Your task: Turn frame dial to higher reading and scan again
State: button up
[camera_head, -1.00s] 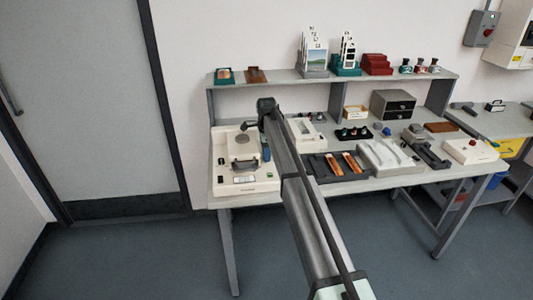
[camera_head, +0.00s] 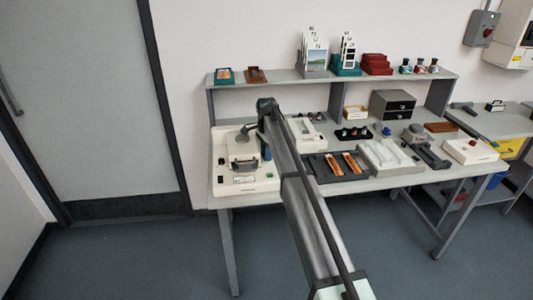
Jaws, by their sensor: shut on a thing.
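A cream machine (camera_head: 230,189) stands at the left end of the bench. A pale raised block, apparently its lid (camera_head: 242,149), shows in its middle, with a grey part (camera_head: 244,164) below.
A shelf (camera_head: 285,75) runs above. The floor in front is clear.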

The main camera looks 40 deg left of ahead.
dwell(0.3)
jog(key=o, duration=1.1)
jog(key=shift+c, duration=0.2)
jog(key=shift+r, duration=0.1)
notch_tip(320, 180, up, 14)
jog(key=shift+f, duration=0.2)
